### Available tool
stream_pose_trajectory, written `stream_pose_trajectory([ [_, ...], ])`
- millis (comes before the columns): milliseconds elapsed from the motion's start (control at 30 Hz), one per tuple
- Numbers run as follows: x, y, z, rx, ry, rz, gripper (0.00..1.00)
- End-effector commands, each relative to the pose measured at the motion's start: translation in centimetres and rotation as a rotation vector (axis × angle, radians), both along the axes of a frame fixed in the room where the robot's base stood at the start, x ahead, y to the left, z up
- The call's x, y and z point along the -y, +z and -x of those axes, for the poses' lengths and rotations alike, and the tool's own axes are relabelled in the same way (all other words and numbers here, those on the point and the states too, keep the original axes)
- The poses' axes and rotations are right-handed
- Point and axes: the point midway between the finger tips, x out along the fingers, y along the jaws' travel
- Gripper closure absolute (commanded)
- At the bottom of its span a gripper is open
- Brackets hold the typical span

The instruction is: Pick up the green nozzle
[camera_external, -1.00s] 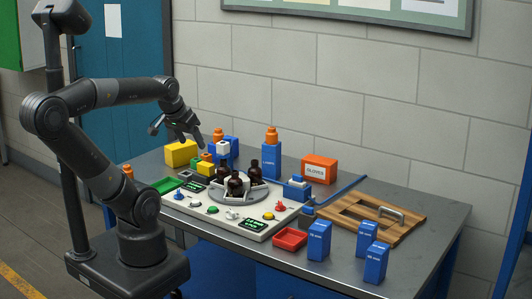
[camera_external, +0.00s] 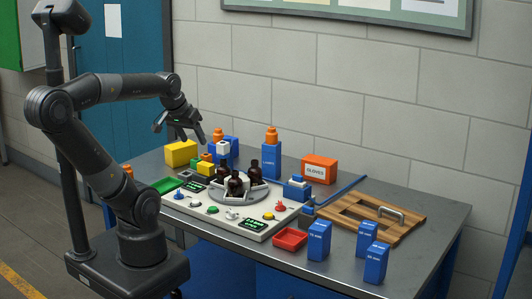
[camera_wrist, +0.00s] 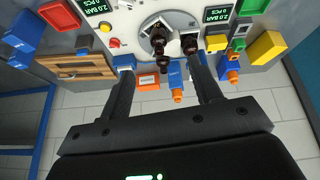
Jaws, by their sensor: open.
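The green nozzle (camera_external: 212,210) is a small green piece on the front part of the light panel (camera_external: 190,212) in the external view. It stands between a blue piece (camera_external: 179,194) and a white piece (camera_external: 232,215). I cannot make it out in the wrist view. My gripper (camera_external: 180,130) is open and empty, high above the back left of the table and well away from the nozzle. In the wrist view its two fingers (camera_wrist: 163,72) are spread wide with nothing held between them.
Dark amber bottles (camera_external: 235,184) stand in a round grey holder in the panel's middle. A yellow box (camera_external: 181,153), blue boxes with orange tops (camera_external: 271,158) and an orange gloves box (camera_external: 319,169) line the back. A red tray (camera_external: 290,239) lies right of the panel.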

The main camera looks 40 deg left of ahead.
Motion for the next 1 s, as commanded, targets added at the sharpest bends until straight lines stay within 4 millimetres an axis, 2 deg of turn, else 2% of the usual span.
stream_pose_trajectory([
  [233,-2.6,1.1,-5.7,-0.1,0.413,0.238,0.42],
  [467,-6.2,0.8,-11.6,-0.193,0.863,0.431,0.42],
  [767,-12.1,-1.7,-18.8,-0.276,1.475,0.606,0.42],
  [1000,-17.4,-5.3,-23.8,-0.287,1.971,0.684,0.42],
])
